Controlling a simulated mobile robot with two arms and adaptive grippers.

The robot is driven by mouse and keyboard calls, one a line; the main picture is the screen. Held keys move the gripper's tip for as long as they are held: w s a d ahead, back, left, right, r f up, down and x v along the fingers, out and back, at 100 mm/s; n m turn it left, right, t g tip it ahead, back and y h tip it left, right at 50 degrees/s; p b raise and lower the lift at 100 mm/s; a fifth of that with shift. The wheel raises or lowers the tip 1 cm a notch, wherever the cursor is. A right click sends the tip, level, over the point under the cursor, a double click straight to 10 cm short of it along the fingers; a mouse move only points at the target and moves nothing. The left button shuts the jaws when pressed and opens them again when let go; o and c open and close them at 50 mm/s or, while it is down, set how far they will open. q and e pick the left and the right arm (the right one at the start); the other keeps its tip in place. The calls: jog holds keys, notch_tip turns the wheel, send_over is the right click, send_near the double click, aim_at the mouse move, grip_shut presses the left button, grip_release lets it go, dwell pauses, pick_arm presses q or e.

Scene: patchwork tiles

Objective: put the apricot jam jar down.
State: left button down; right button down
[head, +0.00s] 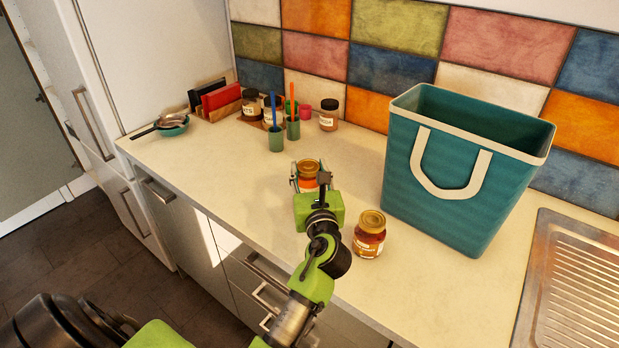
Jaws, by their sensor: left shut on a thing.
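The apricot jam jar (308,167) has a gold lid and orange contents, and shows near the middle of the head view. My left gripper (308,182) is shut around it, with a finger on each side. The green gripper body hides the jar's lower part, so I cannot tell whether its base touches the counter. A second jar (369,235), with a gold lid, darker red-amber contents and a pale label, stands upright on the counter nearer to me, right of the gripper. My right gripper is not in view.
The pale counter (230,165) is clear left of the gripper. A teal bag (455,185) with a cream handle stands at the right, beside a metal drainer (575,290). Green cups (276,138), dark-lidded jars (328,115) and a teal bowl (174,127) stand toward the back.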

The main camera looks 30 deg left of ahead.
pick_arm(q)
jog(key=shift+f, duration=0.8)
jog(key=shift+f, duration=0.15)
jog(key=c, duration=1.3)
grip_release()
jog(key=shift+f, duration=0.1)
jog(key=shift+o, duration=0.2)
jog(key=shift+r, duration=0.25)
jog(key=p+v, duration=0.1)
jog(key=v, duration=1.1)
jog(key=shift+f, duration=0.1)
